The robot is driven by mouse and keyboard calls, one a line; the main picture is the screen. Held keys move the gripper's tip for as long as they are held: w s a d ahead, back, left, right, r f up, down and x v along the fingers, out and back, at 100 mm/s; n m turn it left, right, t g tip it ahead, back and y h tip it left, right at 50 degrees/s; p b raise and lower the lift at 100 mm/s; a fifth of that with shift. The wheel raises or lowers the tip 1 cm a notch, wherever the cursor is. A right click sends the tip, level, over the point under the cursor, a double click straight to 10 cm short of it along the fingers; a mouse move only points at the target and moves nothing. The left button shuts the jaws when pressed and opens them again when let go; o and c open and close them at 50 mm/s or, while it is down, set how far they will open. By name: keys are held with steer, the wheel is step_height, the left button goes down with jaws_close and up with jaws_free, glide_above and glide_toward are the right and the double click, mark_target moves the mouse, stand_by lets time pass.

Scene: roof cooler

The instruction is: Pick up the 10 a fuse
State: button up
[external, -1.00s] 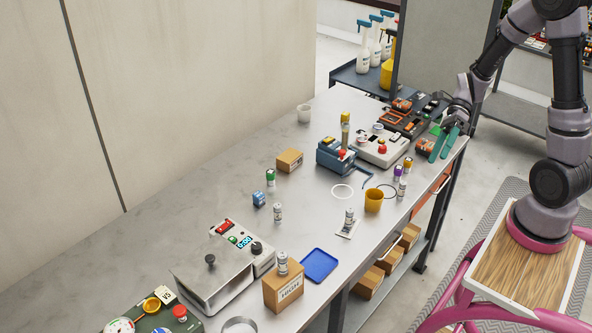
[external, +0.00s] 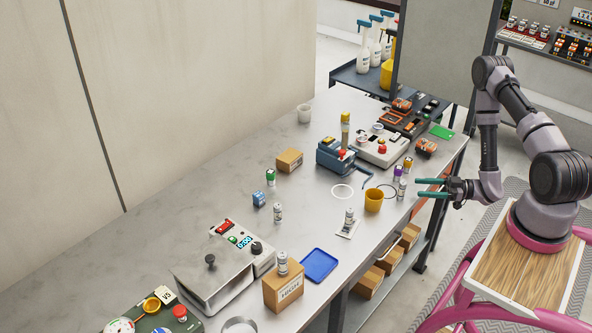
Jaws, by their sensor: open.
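Several small white-and-grey cylinders that look like fuses stand on the steel bench: one at the right edge (external: 402,188), one on a white card (external: 349,216), one in the open middle (external: 278,212), and one on top of a cardboard box (external: 283,263). Their labels are too small to read, so I cannot tell which is the 10 A fuse. My gripper (external: 416,187) is open, its teal fingers level and pointing left. In the picture, its tips are just right of the right-edge cylinder, with nothing visible between them.
A blue tray (external: 319,265) lies nearer the front. The bench's left rear is clear.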

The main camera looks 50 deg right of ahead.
mark_target(402, 191)
steer(key=x, duration=1)
steer(key=shift+w+a+r, duration=0.1)
steer(key=shift+w, duration=0.15)
jaws_close()
